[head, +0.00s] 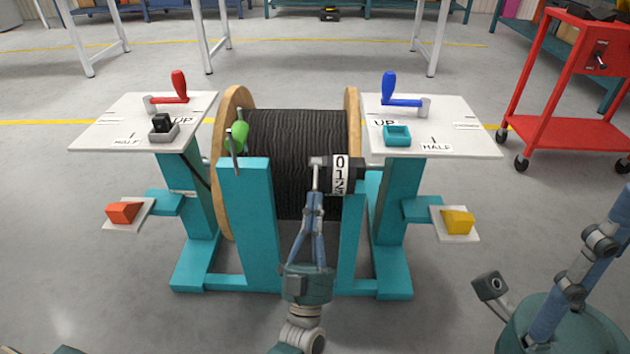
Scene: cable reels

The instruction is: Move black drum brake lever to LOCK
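The cable drum (295,150) is wound with black cable between wooden flanges (226,210) on a teal stand. A green-handled lever (237,138) stands at the top of the left front post. A small black lever (162,122) stands in a grey holder on the left plate. I cannot tell which is the brake lever; no LOCK label is readable. My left gripper (316,182) points at the drum from below, its fingers drawn together.
The left plate (95,125) bears a red crank (178,88). The right plate (480,145) bears a blue crank (390,90) and teal holder (397,135). Orange (124,212) and yellow (458,222) pedals flank the stand. A red cart (575,130) stands at right.

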